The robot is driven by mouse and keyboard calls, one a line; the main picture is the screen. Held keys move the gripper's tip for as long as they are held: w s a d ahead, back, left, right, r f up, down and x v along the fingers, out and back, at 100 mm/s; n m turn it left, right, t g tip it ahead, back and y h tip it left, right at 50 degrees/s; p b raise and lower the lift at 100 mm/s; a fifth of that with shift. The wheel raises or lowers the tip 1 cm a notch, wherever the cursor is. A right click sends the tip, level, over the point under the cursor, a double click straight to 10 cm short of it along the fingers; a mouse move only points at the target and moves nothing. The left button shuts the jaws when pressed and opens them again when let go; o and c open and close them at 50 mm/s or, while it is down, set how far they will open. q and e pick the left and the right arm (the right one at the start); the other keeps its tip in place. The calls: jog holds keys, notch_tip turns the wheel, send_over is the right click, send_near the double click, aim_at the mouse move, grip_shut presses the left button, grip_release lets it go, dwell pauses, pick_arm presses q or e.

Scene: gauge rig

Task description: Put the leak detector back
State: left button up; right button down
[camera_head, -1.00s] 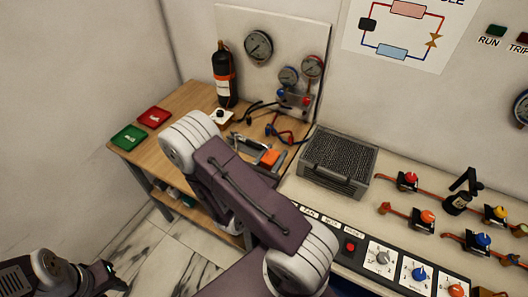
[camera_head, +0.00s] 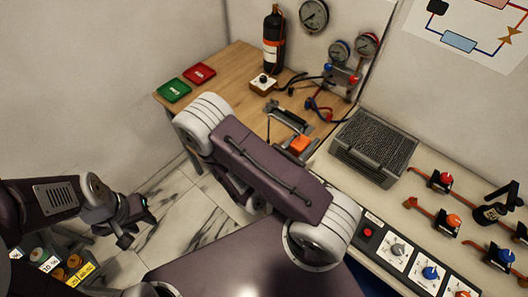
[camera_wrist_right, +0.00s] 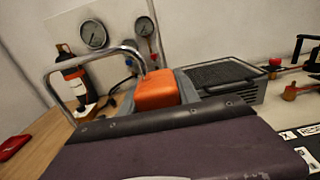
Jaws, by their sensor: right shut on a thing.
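The leak detector is an orange block (camera_head: 299,144) with a bent shiny tube, which loops over to the left in the right wrist view (camera_wrist_right: 157,92). My right gripper (camera_wrist_right: 155,98) is shut on the orange body, with a grey finger at each side. In the head view the gripper is mostly hidden behind my own right arm, near the bench's front right part. I cannot tell whether the detector touches the bench. My left gripper (camera_head: 137,226) is open and empty, low over the floor, away from the bench.
A grey meshed case (camera_head: 373,145) and valves stand right. Bare wood shows at the bench's left.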

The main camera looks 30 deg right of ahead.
jog(key=w+a+f+b, duration=0.4)
jog(key=w+f+b, duration=0.6)
jog(key=b, duration=0.5)
jog(key=shift+a+f, duration=0.35)
jog(key=shift+f, duration=0.2)
jog(key=c, duration=0.9)
grip_release()
jog(key=v, duration=1.2)
jog(key=shift+r, duration=0.15)
